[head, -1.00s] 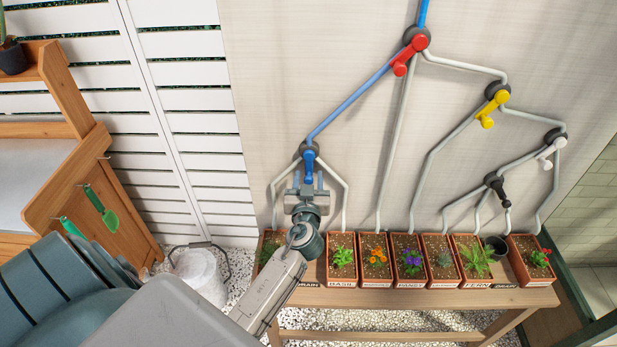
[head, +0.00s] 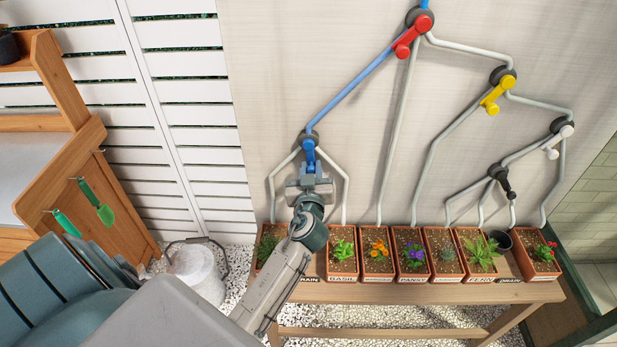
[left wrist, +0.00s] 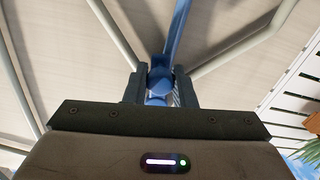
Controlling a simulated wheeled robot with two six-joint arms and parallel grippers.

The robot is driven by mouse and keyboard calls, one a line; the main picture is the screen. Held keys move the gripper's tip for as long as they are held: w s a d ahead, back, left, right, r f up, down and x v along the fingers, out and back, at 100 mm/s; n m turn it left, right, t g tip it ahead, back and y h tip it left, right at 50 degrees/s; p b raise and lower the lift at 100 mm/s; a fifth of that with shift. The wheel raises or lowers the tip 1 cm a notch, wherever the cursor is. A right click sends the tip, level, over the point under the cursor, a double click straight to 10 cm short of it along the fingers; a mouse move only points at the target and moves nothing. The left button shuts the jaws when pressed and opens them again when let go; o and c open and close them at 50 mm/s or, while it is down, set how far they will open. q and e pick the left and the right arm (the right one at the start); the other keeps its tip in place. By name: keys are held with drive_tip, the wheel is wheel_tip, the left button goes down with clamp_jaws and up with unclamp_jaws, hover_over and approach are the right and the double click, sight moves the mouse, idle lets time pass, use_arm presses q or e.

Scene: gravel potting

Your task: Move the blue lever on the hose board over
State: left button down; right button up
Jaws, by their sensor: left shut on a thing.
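The blue lever (head: 309,152) sits on a dark round hub on the hose board (head: 270,60), at the lower left of the pipes. Its handle hangs down from the hub. My left gripper (head: 310,174) is at the handle's lower end. In the left wrist view the blue lever (left wrist: 159,82) is between the two dark fingers of my left gripper (left wrist: 160,92), which are shut on it. The lever's lower end is partly hidden by the gripper in the head view. My right gripper is not in view.
Red (head: 411,38), yellow (head: 495,95), white (head: 559,142) and black (head: 501,180) levers sit higher or to the right on the board. A wooden bench (head: 420,293) with several potted plants stands below.

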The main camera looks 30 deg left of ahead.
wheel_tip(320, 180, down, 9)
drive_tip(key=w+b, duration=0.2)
drive_tip(key=b, duration=0.6)
use_arm(q)
drive_tip(key=shift+w+d+r+n+b, duration=0.25)
drive_tip(key=shift+d+n+b, duration=0.15)
drive_tip(key=shift+n, duration=0.65)
drive_tip(key=shift+w+d+r+n+b, duration=0.15)
drive_tip(key=shift+w+d+n+b, duration=0.2)
drive_tip(key=shift+n, duration=0.75)
drive_tip(key=shift+w+d+r+n+b, duration=0.1)
drive_tip(key=shift+d+r+n+b, duration=0.25)
drive_tip(key=shift+n, duration=0.7)
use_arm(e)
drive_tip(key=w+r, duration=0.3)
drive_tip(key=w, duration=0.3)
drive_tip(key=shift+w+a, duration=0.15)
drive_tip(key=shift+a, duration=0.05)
use_arm(q)
drive_tip(key=shift+d+f, duration=0.1)
drive_tip(key=shift+f, duration=0.05)
drive_tip(key=c, duration=1.3)
unclamp_jaws()
drive_tip(key=shift+o, duration=0.2)
